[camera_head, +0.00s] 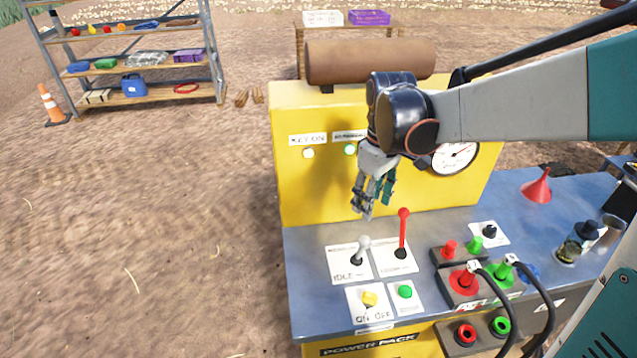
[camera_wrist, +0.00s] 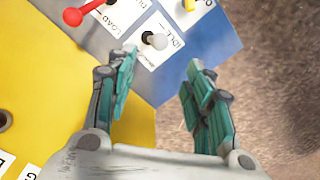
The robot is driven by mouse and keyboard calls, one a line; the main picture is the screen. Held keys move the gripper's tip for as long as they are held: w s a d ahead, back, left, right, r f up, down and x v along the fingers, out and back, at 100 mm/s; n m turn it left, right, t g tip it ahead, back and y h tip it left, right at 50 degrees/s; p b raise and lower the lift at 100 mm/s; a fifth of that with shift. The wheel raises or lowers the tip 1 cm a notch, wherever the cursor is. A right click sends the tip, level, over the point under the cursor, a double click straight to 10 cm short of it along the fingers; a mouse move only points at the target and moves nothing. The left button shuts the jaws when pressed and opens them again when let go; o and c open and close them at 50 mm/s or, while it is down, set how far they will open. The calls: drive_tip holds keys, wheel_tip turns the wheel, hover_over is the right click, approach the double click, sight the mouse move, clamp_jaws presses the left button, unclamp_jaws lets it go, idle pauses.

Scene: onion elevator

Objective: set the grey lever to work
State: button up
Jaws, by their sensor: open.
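The grey lever (camera_head: 361,248) stands on a white plate marked IDLE on the blue top of the power pack. It leans a little to the right in the head view. In the wrist view the grey lever (camera_wrist: 157,41) lies beyond the fingertips, between their lines and nearer the left finger. My gripper (camera_head: 365,212) is open and empty, above and behind the lever, pointing down. It also shows in the wrist view (camera_wrist: 161,62), with its teal pads apart. Nothing touches the lever.
A red lever (camera_head: 403,232) stands close on the right. A yellow switch (camera_head: 369,298) and a green button (camera_head: 405,291) sit in front. Cabled plugs (camera_head: 466,280) are at the right. The yellow panel (camera_head: 310,185) with a gauge (camera_head: 455,158) rises behind.

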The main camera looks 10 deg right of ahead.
sight(366, 238)
wheel_tip(366, 238, down, 13)
drive_tip(key=b, duration=0.3)
drive_tip(key=shift+a+b, duration=0.1)
drive_tip(key=shift+b, duration=0.25)
clamp_jaws()
